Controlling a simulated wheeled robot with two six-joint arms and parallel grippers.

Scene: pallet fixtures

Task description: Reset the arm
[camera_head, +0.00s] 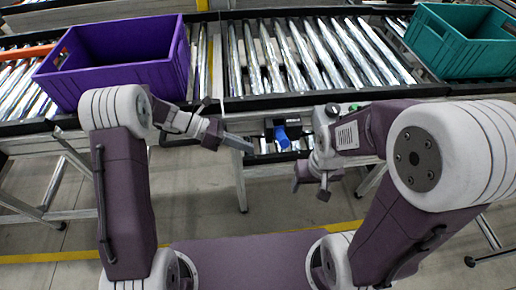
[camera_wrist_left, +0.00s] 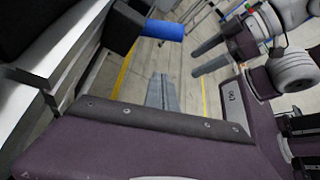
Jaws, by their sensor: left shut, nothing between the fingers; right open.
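My left gripper (camera_head: 250,147) reaches in from the left, in front of the conveyor's near edge. Its fingers are closed together with nothing between them, and they also show shut in the left wrist view (camera_wrist_left: 162,92). My right gripper (camera_head: 311,191) hangs to the right of it, pointing down, with its fingers apart and empty. In the left wrist view my right gripper (camera_wrist_left: 196,59) shows at the upper right, its two fingers separated. The two grippers are apart from each other.
A roller conveyor (camera_head: 345,98) runs across the back. A purple crate (camera_head: 125,79) stands on it at the left, a teal crate (camera_head: 462,52) at the right. A blue cylindrical part (camera_head: 281,137) on a black housing sits at the near edge, close to my left gripper.

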